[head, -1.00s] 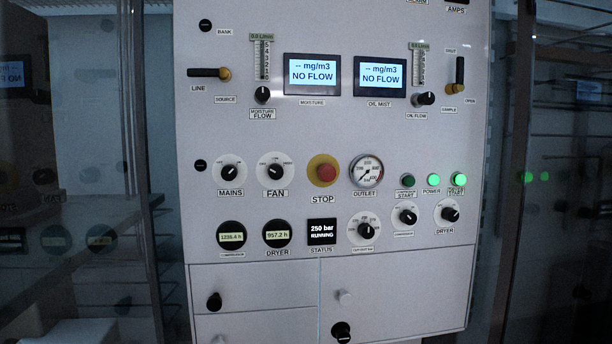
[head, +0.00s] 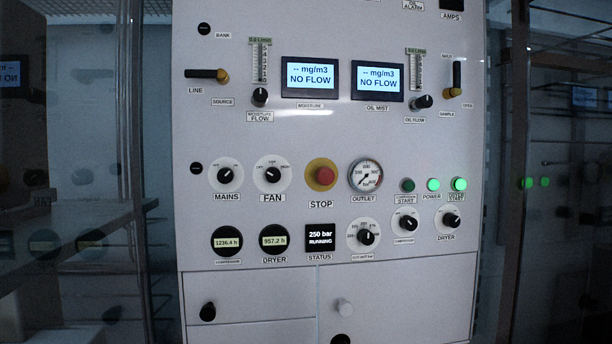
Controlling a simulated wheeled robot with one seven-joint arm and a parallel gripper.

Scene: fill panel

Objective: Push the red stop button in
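The red stop button (head: 324,176) sits on a round yellow backing in the middle of the light grey panel (head: 300,135), above a label reading STOP. From this front view I cannot tell how far it stands out. The status display (head: 320,237) below it reads "250 bar RUNNING". My gripper is not in view, and nothing covers the button.
The mains knob (head: 226,175) and fan knob (head: 273,174) are left of the button. The outlet gauge (head: 365,176) is close on its right, then a dark green start button (head: 408,185) and lit green lamps. Glass-like reflective surfaces flank the panel.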

